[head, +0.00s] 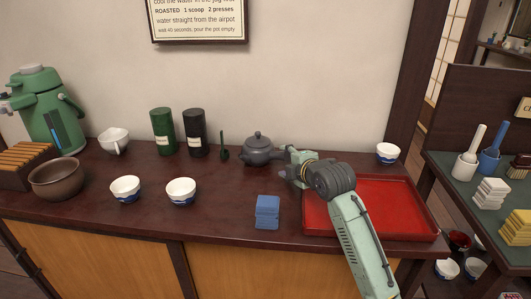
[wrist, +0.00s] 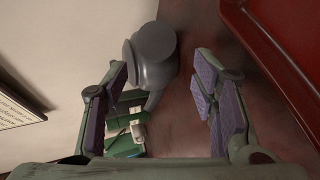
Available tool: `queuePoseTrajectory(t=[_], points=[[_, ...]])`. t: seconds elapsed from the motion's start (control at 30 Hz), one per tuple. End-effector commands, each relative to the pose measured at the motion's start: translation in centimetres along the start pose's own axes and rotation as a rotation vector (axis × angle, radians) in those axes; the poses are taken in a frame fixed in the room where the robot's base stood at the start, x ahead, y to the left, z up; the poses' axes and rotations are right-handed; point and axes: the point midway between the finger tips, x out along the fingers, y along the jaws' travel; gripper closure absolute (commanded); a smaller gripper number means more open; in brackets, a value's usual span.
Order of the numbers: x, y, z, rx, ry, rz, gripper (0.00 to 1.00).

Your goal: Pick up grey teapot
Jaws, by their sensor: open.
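The grey teapot (head: 257,150) stands upright on the dark counter, with its lid on, left of my gripper (head: 287,161) in the head view. My gripper is beside the teapot's right side, and its fingers partly overlap that side. In the wrist view the grey teapot (wrist: 152,50) shows just beyond the fingertips, toward the upper middle. My gripper (wrist: 160,82) is open there, its purple pads apart on either side with nothing between them. I cannot tell whether a finger touches the teapot.
A red tray (head: 418,232) lies right of the teapot, under my arm. Folded blue cloths (head: 267,211) lie in front. The wall is close behind.

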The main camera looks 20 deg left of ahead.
Motion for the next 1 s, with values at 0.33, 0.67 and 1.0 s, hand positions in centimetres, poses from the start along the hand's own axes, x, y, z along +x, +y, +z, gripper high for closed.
queuePoseTrajectory(t=[0.33, 0.67, 1.0], points=[[3.5, 0.6, -0.5, -0.001, 0.000, -0.001, 0.47], [6.6, 0.4, -0.6, 0.000, -0.002, 0.001, 0.47], [6.5, 0.4, -0.6, 0.000, -0.002, 0.002, 0.59]])
